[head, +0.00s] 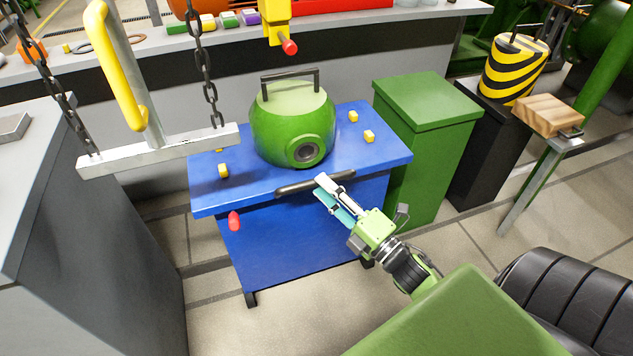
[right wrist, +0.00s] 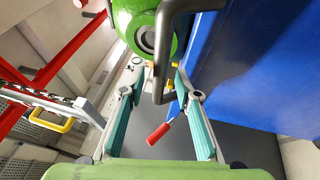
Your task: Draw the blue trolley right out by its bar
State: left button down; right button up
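The blue trolley (head: 290,245) stands upright on small castors, with a dark bar (head: 300,187) along its front top edge. A green round casing (head: 292,125) with a black handle sits on its top. My right gripper (head: 328,188) is at the right part of the bar. In the right wrist view the bar (right wrist: 161,80) lies between the two teal-padded fingers of the right gripper (right wrist: 155,85), which are apart, with gaps showing beside it. A red-tipped part (head: 234,221) sticks out at the trolley's front left. My left gripper is not in view.
A grey cabinet (head: 90,240) stands on the left and a green cabinet (head: 425,130) close on the right. A metal beam (head: 160,150) hangs on chains above the trolley's left side. Small yellow blocks (head: 369,136) lie on the trolley top. Floor before the trolley is clear.

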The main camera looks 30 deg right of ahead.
jog(key=shift+x, duration=1.7)
grip_shut()
jog(key=shift+s+a+p, duration=0.25)
jog(key=shift+s+p, duration=0.1)
jog(key=shift+s, duration=0.7)
jog(key=shift+s+a+p, duration=0.25)
jog(key=shift+s+p, duration=0.05)
jog(key=shift+s, duration=0.75)
grip_release()
jog(key=shift+w, duration=0.2)
